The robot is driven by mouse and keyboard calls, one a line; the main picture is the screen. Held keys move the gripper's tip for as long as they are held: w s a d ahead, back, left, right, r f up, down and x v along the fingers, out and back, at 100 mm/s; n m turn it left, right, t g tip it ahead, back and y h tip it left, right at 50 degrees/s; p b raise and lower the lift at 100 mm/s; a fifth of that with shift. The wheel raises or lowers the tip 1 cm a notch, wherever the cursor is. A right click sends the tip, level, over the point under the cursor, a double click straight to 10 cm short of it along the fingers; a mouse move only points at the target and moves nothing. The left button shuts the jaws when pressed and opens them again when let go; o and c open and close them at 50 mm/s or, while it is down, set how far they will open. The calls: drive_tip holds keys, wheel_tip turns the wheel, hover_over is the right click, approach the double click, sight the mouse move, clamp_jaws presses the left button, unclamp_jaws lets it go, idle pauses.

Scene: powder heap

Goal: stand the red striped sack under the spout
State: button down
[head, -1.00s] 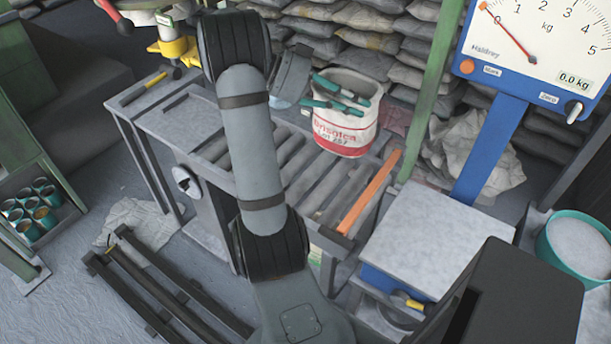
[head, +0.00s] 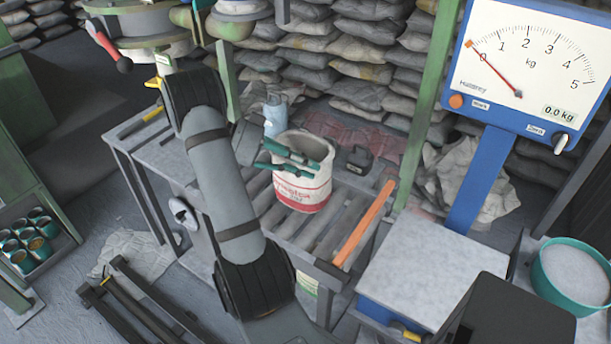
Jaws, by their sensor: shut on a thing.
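The red striped sack (head: 301,194) is white with a red band and red lettering, open at the top and upright over the roller table (head: 352,208). I cannot tell whether its base touches the rollers. My gripper (head: 311,168) has teal fingers and is shut on the sack's upper rim, reaching in from the left. Several pipes and fittings hang at the top, among them an olive one (head: 208,22); I cannot tell for sure which is the spout. The sack stands below and to the right of them in the picture.
An orange bar (head: 363,223) lies along the table's right side. Beyond it are a scale (head: 425,262) with a blue post and dial reading 0.0 kg, and a teal bowl of powder (head: 574,272). A green post (head: 432,100) rises behind. A dark weight (head: 359,160) sits behind the sack.

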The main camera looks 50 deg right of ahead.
drive_tip(key=shift+f, duration=2.05)
drive_tip(key=c, duration=1.7)
unclamp_jaws()
drive_tip(key=shift+f, duration=0.1)
drive_tip(key=p, duration=0.1)
approach(306, 179)
drive_tip(key=shift+v, duration=1.1)
drive_tip(key=shift+s+d+f, duration=0.1)
drive_tip(key=shift+d, duration=0.05)
